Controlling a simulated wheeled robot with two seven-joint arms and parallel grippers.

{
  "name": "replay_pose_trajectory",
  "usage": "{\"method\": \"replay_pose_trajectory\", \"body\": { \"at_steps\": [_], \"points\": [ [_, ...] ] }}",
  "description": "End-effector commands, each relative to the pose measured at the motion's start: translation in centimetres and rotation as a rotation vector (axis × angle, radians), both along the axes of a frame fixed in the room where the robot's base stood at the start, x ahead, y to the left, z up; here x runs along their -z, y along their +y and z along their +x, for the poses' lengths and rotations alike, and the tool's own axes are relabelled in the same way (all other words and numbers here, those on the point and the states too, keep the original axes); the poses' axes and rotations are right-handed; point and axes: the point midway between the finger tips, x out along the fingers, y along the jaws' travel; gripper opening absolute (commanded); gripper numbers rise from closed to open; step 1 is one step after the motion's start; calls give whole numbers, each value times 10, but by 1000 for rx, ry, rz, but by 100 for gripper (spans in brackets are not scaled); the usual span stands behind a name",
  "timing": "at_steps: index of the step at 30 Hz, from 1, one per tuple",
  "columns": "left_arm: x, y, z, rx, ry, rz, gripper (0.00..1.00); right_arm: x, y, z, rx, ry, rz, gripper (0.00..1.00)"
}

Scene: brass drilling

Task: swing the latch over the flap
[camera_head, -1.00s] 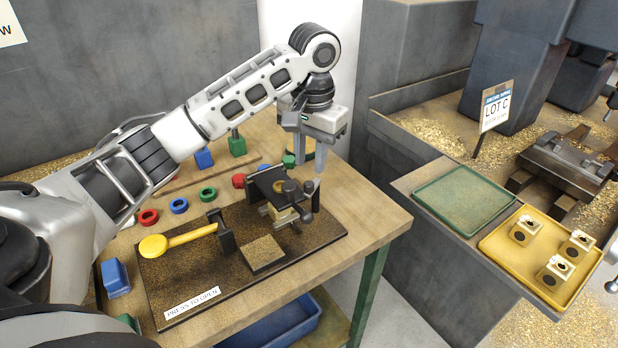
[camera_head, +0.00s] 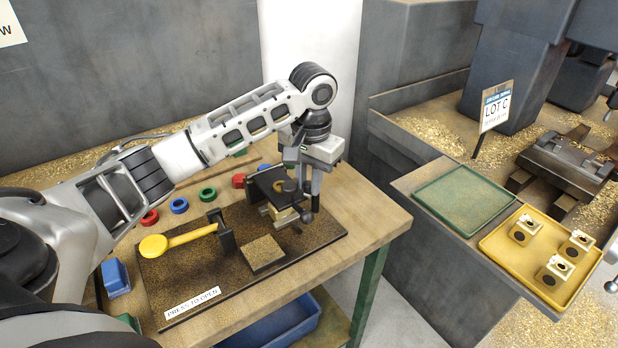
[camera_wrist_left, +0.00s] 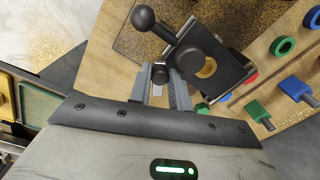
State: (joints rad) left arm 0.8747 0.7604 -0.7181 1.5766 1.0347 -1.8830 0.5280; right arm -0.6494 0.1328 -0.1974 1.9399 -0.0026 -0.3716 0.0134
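The latch (camera_wrist_left: 192,45) is a dark arm with a black ball knob (camera_wrist_left: 143,18) in the left wrist view; its knob also shows in the head view (camera_head: 306,216). The flap (camera_head: 270,183) is a black plate on the fixture's far side. In the left wrist view the flap (camera_wrist_left: 228,72) lies beside the latch and shows a brass ring. My left gripper (camera_head: 312,190) points down at the latch end of the fixture. Its fingers (camera_wrist_left: 162,82) are close together near a small dark knob; whether they touch or grip it is unclear. My right gripper is out of view.
The fixture's dark base (camera_head: 195,265) carries a yellow lever (camera_head: 180,239) and a chip-covered pad (camera_head: 262,254). Coloured rings (camera_head: 180,205) and a blue block (camera_head: 115,277) lie around it. A green tray (camera_head: 465,198) and a yellow tray (camera_head: 515,265) with brass parts stand right.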

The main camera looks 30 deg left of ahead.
Motion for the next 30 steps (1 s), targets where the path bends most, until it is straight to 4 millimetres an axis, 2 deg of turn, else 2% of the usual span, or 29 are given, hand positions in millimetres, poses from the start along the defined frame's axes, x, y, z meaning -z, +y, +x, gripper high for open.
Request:
{"method": "replay_pose_trajectory", "body": {
  "at_steps": [8,30],
  "points": [
    [-1,3,0,73,0,1,0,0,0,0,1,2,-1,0],
    [-2,19,2,527,-4,1,0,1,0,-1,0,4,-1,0]
  ]
}}
